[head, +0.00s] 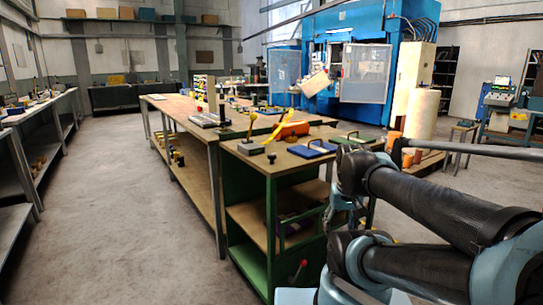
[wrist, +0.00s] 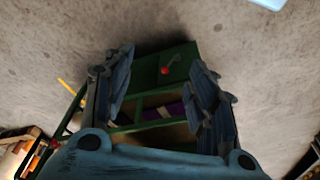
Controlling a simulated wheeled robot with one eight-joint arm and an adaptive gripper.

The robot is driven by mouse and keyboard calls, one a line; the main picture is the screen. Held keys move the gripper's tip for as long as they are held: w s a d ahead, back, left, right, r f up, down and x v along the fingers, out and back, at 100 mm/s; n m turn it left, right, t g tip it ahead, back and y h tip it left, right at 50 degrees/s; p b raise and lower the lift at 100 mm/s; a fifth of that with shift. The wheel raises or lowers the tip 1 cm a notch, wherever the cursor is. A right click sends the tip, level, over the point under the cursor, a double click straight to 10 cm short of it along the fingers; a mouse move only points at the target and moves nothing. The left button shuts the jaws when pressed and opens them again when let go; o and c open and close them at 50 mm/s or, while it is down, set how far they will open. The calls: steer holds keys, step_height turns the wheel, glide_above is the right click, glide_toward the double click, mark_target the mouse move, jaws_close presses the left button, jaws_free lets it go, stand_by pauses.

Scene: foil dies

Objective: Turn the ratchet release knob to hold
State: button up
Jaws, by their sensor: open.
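A small red knob (wrist: 166,70) on a short dark stem stands out from the green end panel of a workbench (wrist: 184,62). It also shows low on the green bench in the head view (head: 303,263). Its markings and setting are too small to tell. In the wrist view my gripper (wrist: 163,68) is open, with one finger on each side of the knob in the picture. I see no contact, and the gap to the knob is hard to judge. In the head view my arm comes in from the right, and I cannot make out the fingers clearly.
Open concrete floor (head: 120,200) lies to the left. A blue machine (head: 350,45) stands behind.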

steer(key=w+a+r, duration=0.3)
steer(key=w+r, duration=0.5)
steer(key=r, duration=0.2)
step_height(320, 180, up, 20)
steer(key=m+g, duration=0.2)
glide_above(272, 155)
steer(key=f, duration=1.6)
steer(key=shift+w+f, duration=0.25)
steer(key=shift+f, duration=0.1)
steer(key=c, duration=1)
